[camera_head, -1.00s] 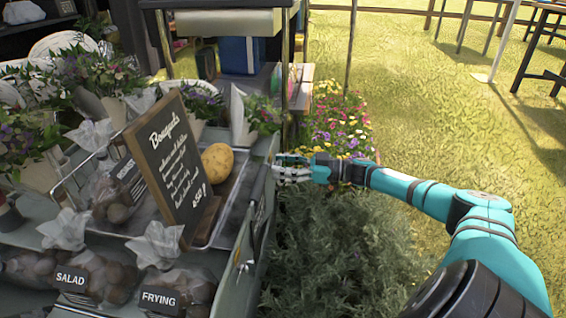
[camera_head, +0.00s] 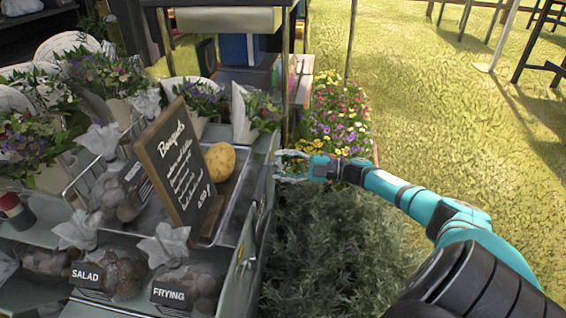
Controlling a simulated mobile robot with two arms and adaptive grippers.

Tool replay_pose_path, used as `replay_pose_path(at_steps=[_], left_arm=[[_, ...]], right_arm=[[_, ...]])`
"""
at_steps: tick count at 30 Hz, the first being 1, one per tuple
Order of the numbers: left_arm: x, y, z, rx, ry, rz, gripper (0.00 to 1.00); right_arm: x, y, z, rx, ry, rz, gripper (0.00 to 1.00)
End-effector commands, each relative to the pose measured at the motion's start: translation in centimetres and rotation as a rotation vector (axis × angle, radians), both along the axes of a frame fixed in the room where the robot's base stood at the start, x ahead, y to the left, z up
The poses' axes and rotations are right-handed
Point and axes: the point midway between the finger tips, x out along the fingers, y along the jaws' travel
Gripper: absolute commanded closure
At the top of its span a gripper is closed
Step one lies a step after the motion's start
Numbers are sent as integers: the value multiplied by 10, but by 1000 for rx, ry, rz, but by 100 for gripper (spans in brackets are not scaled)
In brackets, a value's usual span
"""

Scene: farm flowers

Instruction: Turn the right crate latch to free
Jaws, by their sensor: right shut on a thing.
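My right gripper (camera_head: 288,167), teal and grey, reaches in from the right. Its fingertips are against the outer right side of the grey crate stand (camera_head: 257,215), near its far end. They are shut on a small part there, which I take to be the right crate latch; the fingers and the distance hide its shape and angle. My left gripper is not in view.
Bagged potatoes (camera_head: 186,288) and bouquets (camera_head: 103,75) fill the left. A bushy plant (camera_head: 330,245) lies below my right arm.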

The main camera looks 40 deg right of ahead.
Motion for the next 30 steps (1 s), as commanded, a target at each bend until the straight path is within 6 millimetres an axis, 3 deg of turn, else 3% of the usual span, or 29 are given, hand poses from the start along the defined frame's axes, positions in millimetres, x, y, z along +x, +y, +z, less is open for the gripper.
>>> replay_pose_path(at_steps=[15,30], left_arm=[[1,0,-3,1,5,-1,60],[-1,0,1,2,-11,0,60]], right_arm=[[-1,1,-4,-317,-252,3,85],[-1,1,-4,-416,-329,4,85]])
